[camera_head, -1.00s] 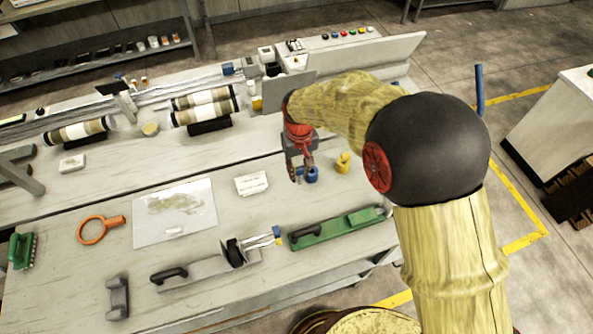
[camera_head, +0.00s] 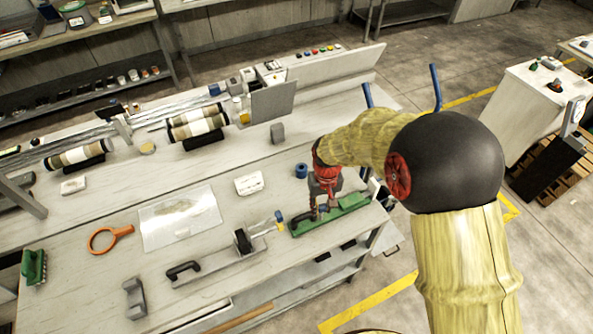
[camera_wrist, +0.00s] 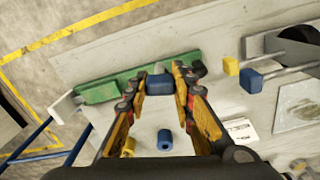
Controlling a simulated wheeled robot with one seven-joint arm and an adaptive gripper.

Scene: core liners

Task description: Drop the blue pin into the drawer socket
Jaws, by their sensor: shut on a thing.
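My gripper (camera_head: 319,213) is over the green holder (camera_head: 345,213) near the table's front right corner. In the wrist view my gripper (camera_wrist: 160,72) is shut on a dark blue piece, which I take to be the blue pin (camera_wrist: 159,85). The green holder (camera_wrist: 125,84) lies behind and below it; whether they touch is unclear. A separate blue cylinder (camera_head: 301,170) stands on the table behind my gripper, also in the wrist view (camera_wrist: 164,140). A yellow piece (camera_wrist: 128,147) is beside it there. I cannot pick out the drawer socket.
A white card (camera_head: 249,183), a clear sheet (camera_head: 180,217) and an orange ring tool (camera_head: 108,238) lie farther left. A grey block (camera_head: 277,133) stands behind. Bare table lies between these and the cores (camera_head: 197,123).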

